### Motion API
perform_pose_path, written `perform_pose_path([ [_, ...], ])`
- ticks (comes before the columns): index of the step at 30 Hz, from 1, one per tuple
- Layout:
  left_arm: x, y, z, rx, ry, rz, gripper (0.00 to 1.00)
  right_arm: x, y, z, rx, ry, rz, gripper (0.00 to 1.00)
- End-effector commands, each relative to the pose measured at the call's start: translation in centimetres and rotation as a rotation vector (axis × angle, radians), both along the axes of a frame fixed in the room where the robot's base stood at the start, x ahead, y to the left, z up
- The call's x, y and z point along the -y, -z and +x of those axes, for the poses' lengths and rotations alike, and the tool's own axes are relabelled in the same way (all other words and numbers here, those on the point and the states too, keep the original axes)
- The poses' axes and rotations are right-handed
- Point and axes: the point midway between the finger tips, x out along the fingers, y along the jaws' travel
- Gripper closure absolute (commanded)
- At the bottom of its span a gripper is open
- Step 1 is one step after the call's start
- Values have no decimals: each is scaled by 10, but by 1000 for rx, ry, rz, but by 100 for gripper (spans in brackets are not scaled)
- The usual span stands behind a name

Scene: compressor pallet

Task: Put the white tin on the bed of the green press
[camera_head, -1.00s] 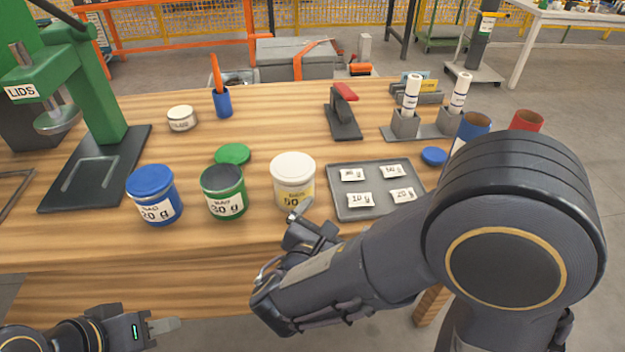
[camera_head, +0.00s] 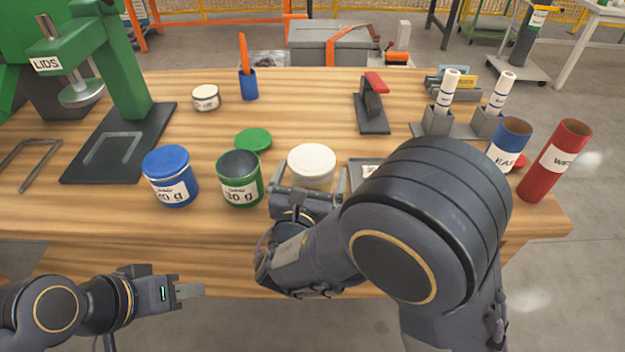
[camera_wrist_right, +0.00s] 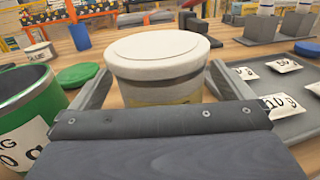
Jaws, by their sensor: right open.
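The white tin (camera_head: 311,160) stands on the wooden table near its front edge, with its white lid on. My right gripper (camera_head: 307,182) is open, with one finger on each side of the tin; the gripper hides the tin's lower front. In the right wrist view the tin (camera_wrist_right: 160,65) stands between the two spread fingers (camera_wrist_right: 155,95). The green press (camera_head: 121,70) is at the left, and its dark bed (camera_head: 90,165) is bare apart from a raised outline. My left gripper (camera_head: 190,291) is low in front of the table, empty; its finger gap is unclear.
An open green tin (camera_head: 239,180) stands close left of the white tin, with a blue tin (camera_head: 171,180) further left. A green lid (camera_head: 253,139) lies behind them. A grey tray (camera_wrist_right: 285,95) with packets lies right of the white tin. A small white jar (camera_head: 206,98) stands further back.

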Motion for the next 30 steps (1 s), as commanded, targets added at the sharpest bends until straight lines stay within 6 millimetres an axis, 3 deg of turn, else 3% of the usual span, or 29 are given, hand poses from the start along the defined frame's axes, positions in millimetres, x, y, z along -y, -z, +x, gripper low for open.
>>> perform_pose_path([
  [3,0,0,0,0,0,0,64,3,1,10,-1,2,-1,0],
  [11,0,0,0,0,0,0,64,3,0,12,-1,0,-1,1],
  [27,0,0,0,0,0,0,64,3,0,12,-1,0,0,72],
  [30,0,0,0,0,0,0,64,3,0,12,0,0,0,78],
])
